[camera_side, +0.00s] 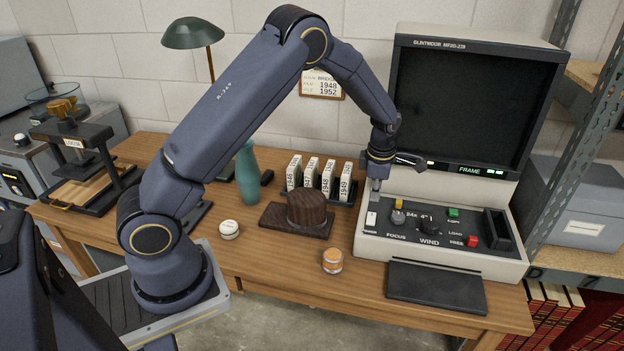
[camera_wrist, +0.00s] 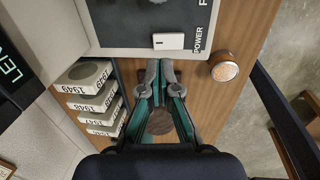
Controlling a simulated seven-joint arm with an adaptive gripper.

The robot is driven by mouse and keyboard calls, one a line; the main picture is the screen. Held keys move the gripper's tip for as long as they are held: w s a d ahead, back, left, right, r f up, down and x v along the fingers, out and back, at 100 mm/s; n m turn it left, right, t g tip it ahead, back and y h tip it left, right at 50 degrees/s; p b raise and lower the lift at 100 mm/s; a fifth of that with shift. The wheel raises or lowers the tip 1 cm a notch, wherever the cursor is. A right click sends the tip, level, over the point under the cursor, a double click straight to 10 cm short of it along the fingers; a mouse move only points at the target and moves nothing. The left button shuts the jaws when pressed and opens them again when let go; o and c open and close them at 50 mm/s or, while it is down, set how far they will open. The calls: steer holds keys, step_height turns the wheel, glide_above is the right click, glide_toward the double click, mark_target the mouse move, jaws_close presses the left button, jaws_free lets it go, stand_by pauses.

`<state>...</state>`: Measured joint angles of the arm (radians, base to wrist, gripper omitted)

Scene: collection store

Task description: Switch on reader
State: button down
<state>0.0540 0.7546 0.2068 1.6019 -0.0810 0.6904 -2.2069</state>
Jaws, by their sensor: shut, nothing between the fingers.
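The reader (camera_side: 470,100) is a cream microfilm machine with a large dark screen and a black control panel at the right of the table. Its white power switch (camera_side: 371,219) sits at the panel's left end; in the wrist view the switch (camera_wrist: 168,41) lies beside the word POWER. My gripper (camera_side: 376,186) points down just above and behind the switch in the side view. In the wrist view its teal fingers (camera_wrist: 160,66) are together and empty, with their tips a short way below the switch. Contact with the panel cannot be told.
Labelled film boxes (camera_side: 328,178) stand left of the reader. An orange-topped jar (camera_side: 333,260) stands in front.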

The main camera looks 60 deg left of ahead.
mark_target(371, 219)
steer(key=f, duration=0.6)
steer(key=shift+w+a, duration=0.3)
steer(key=shift+w+a+f+g+h, duration=0.1)
steer(key=shift+f+g+h, duration=0.15)
steer(key=shift+g+h, duration=0.05)
steer(key=shift+s+d+r, duration=0.15)
steer(key=shift+s+d, duration=0.4)
steer(key=shift+s, duration=0.05)
step_height(371, 219, up, 14)
steer(key=s+d, duration=0.1)
steer(key=shift+s+d, duration=0.15)
steer(key=shift+d, duration=0.05)
